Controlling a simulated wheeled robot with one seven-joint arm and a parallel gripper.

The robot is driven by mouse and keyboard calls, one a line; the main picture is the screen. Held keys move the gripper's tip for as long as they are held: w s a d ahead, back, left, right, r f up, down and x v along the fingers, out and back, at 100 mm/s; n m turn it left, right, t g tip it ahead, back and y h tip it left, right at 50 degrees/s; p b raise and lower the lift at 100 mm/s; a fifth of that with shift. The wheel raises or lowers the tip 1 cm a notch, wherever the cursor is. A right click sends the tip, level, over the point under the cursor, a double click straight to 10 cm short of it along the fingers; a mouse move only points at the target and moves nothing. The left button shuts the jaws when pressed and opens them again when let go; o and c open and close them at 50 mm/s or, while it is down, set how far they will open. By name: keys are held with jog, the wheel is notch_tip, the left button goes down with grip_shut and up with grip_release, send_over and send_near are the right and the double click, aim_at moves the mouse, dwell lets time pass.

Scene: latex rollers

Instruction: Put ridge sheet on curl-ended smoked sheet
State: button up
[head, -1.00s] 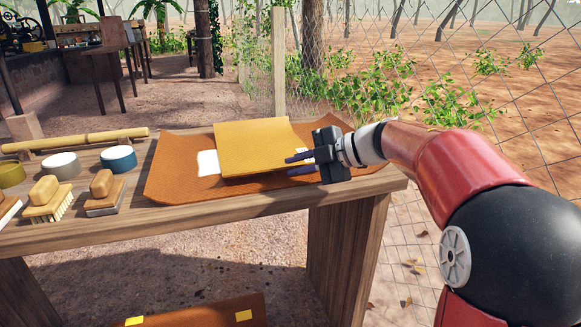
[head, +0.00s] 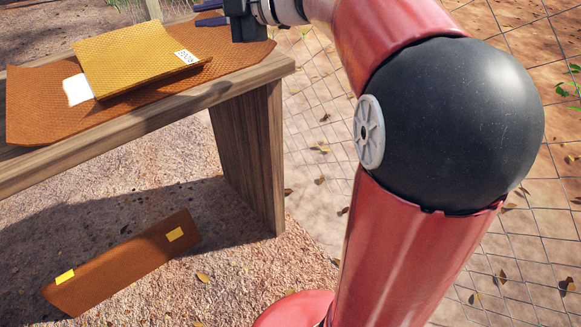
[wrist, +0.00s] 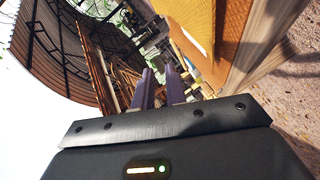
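The ridge sheet (head: 135,52), a yellow textured sheet with a white printed label at its right end, lies on top of the curl-ended smoked sheet (head: 35,112). That brown-orange sheet has raised ends and lies on the wooden bench; a white patch shows left of the yellow sheet. My gripper (head: 208,14) is at the top of the head view, beyond the ridge sheet's right end and apart from it. In the wrist view, its two purple fingers (wrist: 160,74) stand apart with nothing between them. Both sheets show at the upper right there.
The wooden bench (head: 250,78) has its right end near my arm. A brown board (head: 125,265) with two yellow tags is low, below the bench. A wire fence (head: 320,110) runs along the right side. The bench's left part is out of the head view.

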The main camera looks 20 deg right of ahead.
jog(key=s+d+r+m+t+h, duration=0.35)
jog(key=d+m+t+h, duration=0.25)
jog(key=m+t+h, duration=0.4)
jog(key=s+d+f+m+g+h, duration=0.4)
jog(key=s+d+f+m+g, duration=0.1)
jog(key=m, duration=0.3)
jog(key=s+a+f+m+g+y, duration=0.1)
jog(key=s+a+f+m+g, duration=0.1)
jog(key=s+f, duration=0.8)
jog(key=s+a+f+m+g+y, duration=0.1)
jog(key=s+a+f+m+g, duration=0.2)
jog(key=s+f+g, duration=0.4)
jog(key=s+a+f, duration=0.1)
jog(key=s+f, duration=0.2)
jog(key=shift+s, duration=0.15)
